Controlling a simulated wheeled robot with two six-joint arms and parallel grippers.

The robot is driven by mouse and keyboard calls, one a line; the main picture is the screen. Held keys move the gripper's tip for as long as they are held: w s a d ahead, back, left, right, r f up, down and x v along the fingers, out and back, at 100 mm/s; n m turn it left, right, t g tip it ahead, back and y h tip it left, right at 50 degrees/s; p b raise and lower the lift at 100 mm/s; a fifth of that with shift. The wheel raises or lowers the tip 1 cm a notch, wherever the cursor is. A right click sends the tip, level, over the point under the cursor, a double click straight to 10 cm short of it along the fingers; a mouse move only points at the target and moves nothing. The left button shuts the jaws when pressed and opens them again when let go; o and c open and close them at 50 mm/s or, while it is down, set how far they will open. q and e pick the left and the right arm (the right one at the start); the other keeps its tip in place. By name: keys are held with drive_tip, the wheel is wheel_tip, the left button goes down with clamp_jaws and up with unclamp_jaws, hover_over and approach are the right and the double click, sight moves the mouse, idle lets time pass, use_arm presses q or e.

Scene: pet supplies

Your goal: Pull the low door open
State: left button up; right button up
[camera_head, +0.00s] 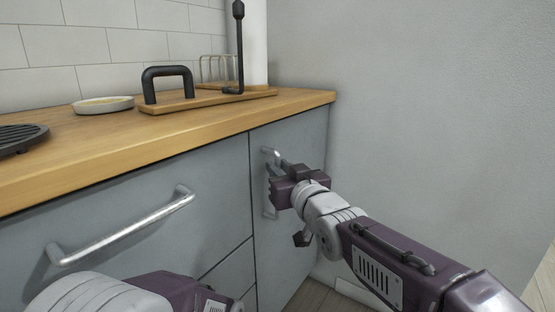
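The low door (292,250) is the narrow grey cabinet front at the right end of the counter. It looks closed, flush with the fronts beside it. Its upright metal handle (268,153) shows at its upper and lower ends; the middle is hidden behind my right gripper. My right gripper (281,180) is at the handle, its dark fingers in front of or around the bar. I cannot tell whether they are closed on it. My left arm shows at the bottom left, but its gripper fingers are not in view.
A wide drawer with a long metal handle (122,228) is left of the door. The wooden counter (190,123) above holds a board with a black handle (166,75), a shallow dish (103,105) and a dark grate (20,137). A grey wall (430,120) stands close on the right.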

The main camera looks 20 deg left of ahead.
drive_tip(key=shift+w+a, duration=0.3)
drive_tip(key=shift+w, duration=0.15)
clamp_jaws()
idle(1.1)
